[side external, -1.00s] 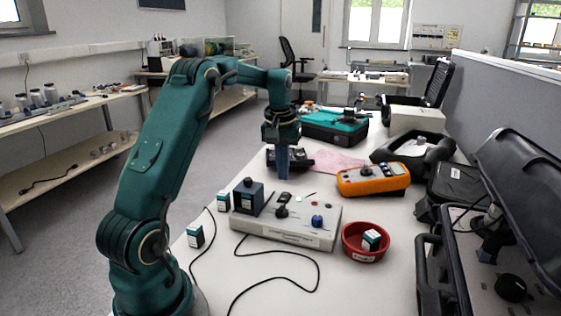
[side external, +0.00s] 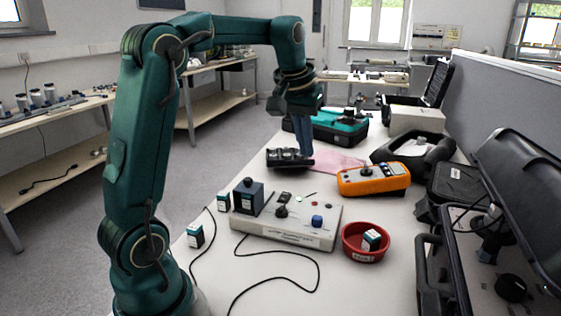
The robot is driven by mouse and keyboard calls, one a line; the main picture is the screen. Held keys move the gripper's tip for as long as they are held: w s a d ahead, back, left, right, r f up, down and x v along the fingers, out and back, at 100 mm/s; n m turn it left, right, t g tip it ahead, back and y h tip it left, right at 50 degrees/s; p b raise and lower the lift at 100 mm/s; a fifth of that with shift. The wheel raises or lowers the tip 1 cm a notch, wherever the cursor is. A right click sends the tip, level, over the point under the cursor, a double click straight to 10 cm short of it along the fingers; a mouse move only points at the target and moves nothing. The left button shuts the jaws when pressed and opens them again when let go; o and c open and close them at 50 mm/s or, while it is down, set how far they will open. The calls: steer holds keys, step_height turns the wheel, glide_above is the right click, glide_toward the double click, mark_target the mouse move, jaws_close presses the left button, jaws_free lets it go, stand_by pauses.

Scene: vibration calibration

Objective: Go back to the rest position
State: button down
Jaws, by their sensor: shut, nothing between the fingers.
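My gripper (side external: 306,152) is shut and empty. It points down, with its fingertips in front of the far part of the table, near a black device (side external: 288,158) and a pink cloth (side external: 338,162). The fingertips appear above the table, but their exact height is hard to tell.
A red bowl (side external: 350,253) holds a small boxed cube (side external: 371,239). Two similar cubes stand left of the unit (side external: 195,236) (side external: 223,201). A black cable (side external: 285,252) loops on the front table.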

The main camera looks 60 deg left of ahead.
steer(key=s+d+r+m+t+h, duration=0.15)
steer(key=s+d+m, duration=0.25)
steer(key=s+d, duration=0.7)
steer(key=s+d+f+m, duration=0.2)
steer(key=s+d+f, duration=0.1)
steer(key=s+f, duration=0.2)
steer(key=shift+s+d+f, duration=0.3)
steer(key=shift+f, duration=0.45)
steer(key=shift+t, duration=0.25)
